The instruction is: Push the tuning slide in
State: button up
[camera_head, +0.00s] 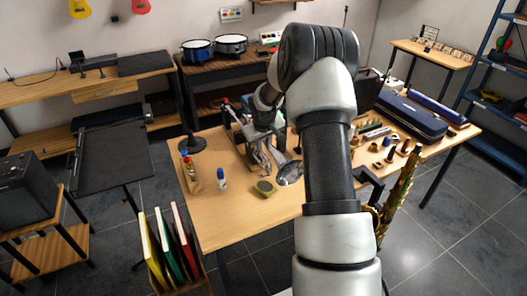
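A wooden worktable (222,219) stands in front of me. My arm reaches over it and hides much of its middle. My gripper (268,134) is small and partly behind my own arm links, low over the table's middle. I cannot tell whether its fingers are open or shut. A silvery, shiny instrument with a flared bell (290,173) lies just below and right of my gripper in the picture. Its tubing runs up toward my gripper. The tuning slide cannot be made out, nor whether my gripper touches it.
A dark blue case (412,117) and several small parts lie at the right. A saxophone (399,189) stands at the front right edge.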

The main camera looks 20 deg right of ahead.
aim_at(263, 155)
jog(key=x, duration=0.5)
grip_shut()
